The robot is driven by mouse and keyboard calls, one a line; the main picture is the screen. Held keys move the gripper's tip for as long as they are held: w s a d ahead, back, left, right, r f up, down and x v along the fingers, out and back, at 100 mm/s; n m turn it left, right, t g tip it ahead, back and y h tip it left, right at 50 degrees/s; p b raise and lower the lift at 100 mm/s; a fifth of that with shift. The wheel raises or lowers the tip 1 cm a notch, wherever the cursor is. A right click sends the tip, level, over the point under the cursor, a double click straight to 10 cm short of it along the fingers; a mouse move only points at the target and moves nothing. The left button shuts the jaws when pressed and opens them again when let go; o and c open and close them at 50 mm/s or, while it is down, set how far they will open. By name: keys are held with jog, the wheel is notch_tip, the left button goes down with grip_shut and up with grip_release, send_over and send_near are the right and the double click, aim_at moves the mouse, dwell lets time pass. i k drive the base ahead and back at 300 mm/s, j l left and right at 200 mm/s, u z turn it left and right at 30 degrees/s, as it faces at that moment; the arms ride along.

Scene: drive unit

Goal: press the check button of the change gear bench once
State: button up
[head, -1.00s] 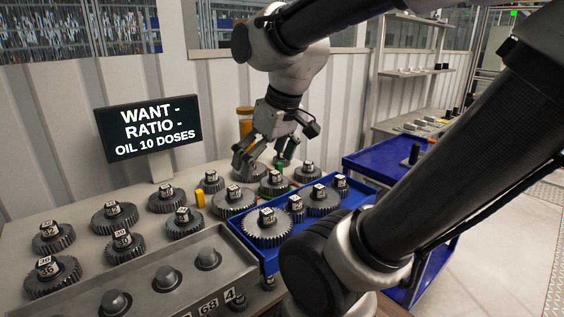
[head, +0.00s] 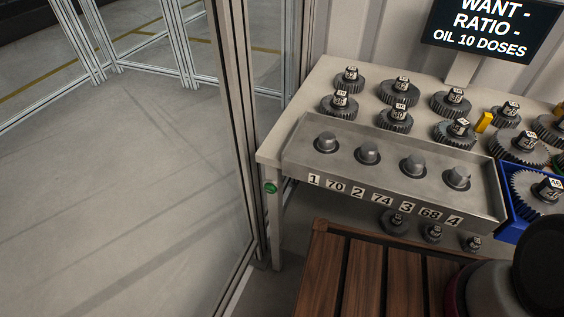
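The change gear bench (head: 290,140) stands at the right of the head view. A round green button (head: 270,187) sits on the bench's left front leg, just below the top; it looks like the check button, though its marking is too small to read. A grey metal tray (head: 380,182) with several posts stands along the bench's front edge, with number plates on its front. A dark screen (head: 492,27) reads "WANT -", "RATIO -", "OIL 10 DOSES". My gripper is outside this view; only a part of my arm shows at the lower right.
Several dark gears (head: 398,92) stand on the bench top. A blue tray (head: 509,228) with gears is at the right edge. A slatted wooden platform (head: 340,270) lies in front. A glass partition with a metal post (head: 238,120) stands close left of the bench leg. Open floor lies beyond it.

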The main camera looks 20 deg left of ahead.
aim_at(270, 189)
jog(key=u, duration=1.2)
